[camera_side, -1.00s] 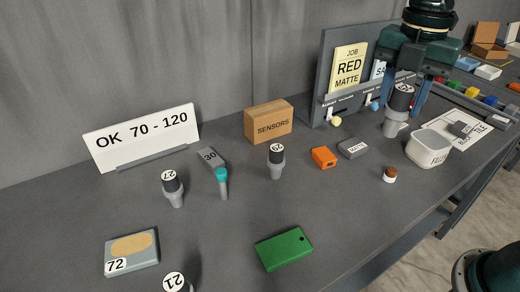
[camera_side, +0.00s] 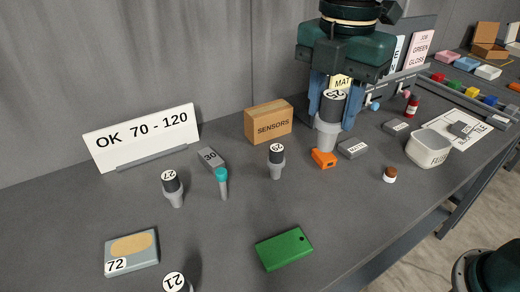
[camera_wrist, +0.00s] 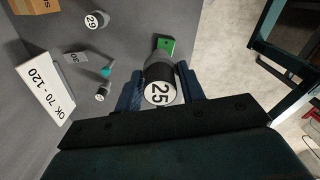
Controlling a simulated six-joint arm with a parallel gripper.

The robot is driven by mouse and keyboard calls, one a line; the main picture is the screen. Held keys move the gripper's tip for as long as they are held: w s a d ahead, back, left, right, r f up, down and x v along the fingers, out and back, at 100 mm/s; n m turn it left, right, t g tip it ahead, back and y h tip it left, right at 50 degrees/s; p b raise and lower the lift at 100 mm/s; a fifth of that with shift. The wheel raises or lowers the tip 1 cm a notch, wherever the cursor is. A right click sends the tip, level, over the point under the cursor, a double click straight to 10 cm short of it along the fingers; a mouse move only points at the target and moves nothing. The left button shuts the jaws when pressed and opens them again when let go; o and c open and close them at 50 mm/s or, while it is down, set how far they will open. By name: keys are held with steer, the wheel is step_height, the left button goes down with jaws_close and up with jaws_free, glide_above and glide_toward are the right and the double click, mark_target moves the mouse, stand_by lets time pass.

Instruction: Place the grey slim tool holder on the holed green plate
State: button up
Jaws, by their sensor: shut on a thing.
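My gripper (camera_side: 331,112) is shut on a grey tool holder with a dark upper part and a white top label (camera_side: 334,95). In the wrist view, the label on this holder (camera_wrist: 159,93) reads 25. It hangs upright between my blue fingers, and its lower end overlaps the orange box in the side view. The green plate (camera_side: 280,252) lies flat at the front of the bench, left of and nearer than my gripper, with a dark hole near its far right corner. It also shows beyond the held holder in the wrist view (camera_wrist: 167,42), partly hidden.
Similar holders marked 27 (camera_side: 175,194), 29 (camera_side: 276,170) and 21 (camera_side: 172,283) stand on the bench. A teal-topped tool (camera_side: 222,186), orange box (camera_side: 322,159), brown-capped jar (camera_side: 389,175) and white tub (camera_side: 428,150) stand nearby. The bench around the plate is clear.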

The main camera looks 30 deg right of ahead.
glide_above(285, 247)
step_height(285, 247, down, 20)
steer(key=shift+w+r, duration=0.1)
steer(key=shift+r, duration=0.1)
stand_by(1.3)
steer(key=shift+f, duration=0.1)
steer(key=o, duration=1.3)
steer(key=shift+c, duration=0.2)
step_height(285, 247, up, 12)
steer(key=shift+d, duration=0.1)
